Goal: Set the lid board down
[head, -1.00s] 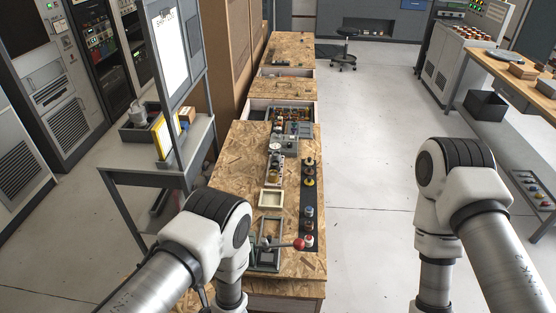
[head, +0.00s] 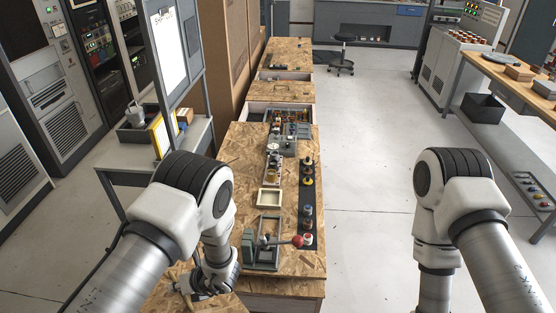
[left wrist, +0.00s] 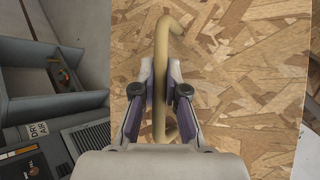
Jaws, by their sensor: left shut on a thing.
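The lid board (left wrist: 240,70) is a flat piece of speckled wood-chip board with a bent tan handle (left wrist: 160,65). My left gripper (left wrist: 160,108) is shut on this handle, one finger on each side. In the head view the gripper (head: 205,287) is low at the left front of the bench (head: 240,150). Part of the lid board (head: 225,302) shows under it at the bottom edge, left of the bench front. My left forearm hides some of it, and I cannot tell whether it rests on anything. My right gripper is out of view below the right arm.
A lever press with a red ball knob (head: 297,241) stands at the near end of the bench. A small pale frame (head: 269,198) and a black strip of knobs (head: 307,195) lie beyond it. A grey stand (head: 190,135) is at the left. The floor right of the bench is clear.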

